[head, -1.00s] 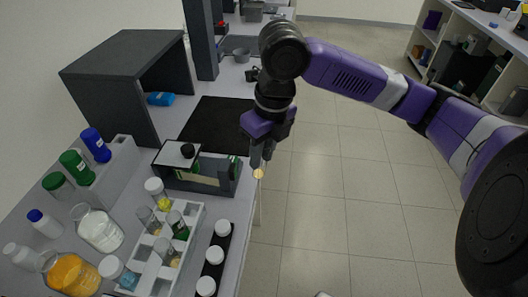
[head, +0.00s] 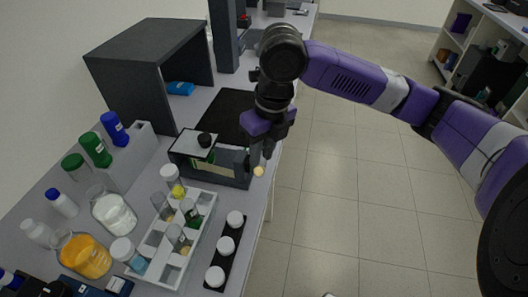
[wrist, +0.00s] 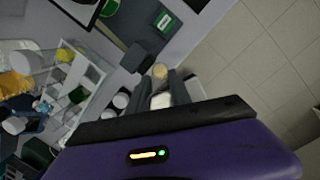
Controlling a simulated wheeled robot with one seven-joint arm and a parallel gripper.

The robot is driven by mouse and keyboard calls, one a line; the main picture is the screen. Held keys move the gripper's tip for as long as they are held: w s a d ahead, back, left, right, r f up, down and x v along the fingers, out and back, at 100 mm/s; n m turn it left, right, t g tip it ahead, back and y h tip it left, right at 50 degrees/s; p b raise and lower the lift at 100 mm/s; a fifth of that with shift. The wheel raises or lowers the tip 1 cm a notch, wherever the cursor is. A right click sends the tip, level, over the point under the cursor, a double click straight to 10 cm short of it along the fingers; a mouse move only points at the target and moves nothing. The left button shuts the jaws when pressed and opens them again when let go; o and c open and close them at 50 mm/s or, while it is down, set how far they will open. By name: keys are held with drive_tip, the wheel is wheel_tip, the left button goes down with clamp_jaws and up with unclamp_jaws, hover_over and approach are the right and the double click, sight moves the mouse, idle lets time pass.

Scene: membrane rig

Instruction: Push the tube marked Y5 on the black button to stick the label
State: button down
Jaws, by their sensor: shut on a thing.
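My gripper (head: 262,155) points down beside the right end of the labelling device (head: 225,168), near the bench edge. It is shut on a tube whose pale yellow end (head: 258,170) shows below the fingers. In the wrist view the tube (wrist: 160,72) sits between the fingers; its mark cannot be read. The device's dark body with a green patch (wrist: 167,22) shows in the wrist view.
A white rack (head: 206,222) with several tubes stands in front of the device. A black strip with white-capped jars (head: 228,245) lies at its right. Bottles and flasks (head: 112,212) crowd the left. A black mat (head: 226,112) lies behind. Open floor is at the right.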

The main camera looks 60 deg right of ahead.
drive_tip(key=c, duration=2)
unclamp_jaws()
clamp_jaws()
drive_tip(key=shift+w+a, duration=0.15)
drive_tip(key=shift+w, duration=0.3)
drive_tip(key=shift+s+r, duration=0.1)
drive_tip(key=s+d+r+p, duration=0.1)
drive_tip(key=s+r+p, duration=0.1)
drive_tip(key=s+r, duration=0.1)
drive_tip(key=shift+s+d+r+p, duration=0.15)
drive_tip(key=shift+s+r+p, duration=0.2)
drive_tip(key=shift+r, duration=0.55)
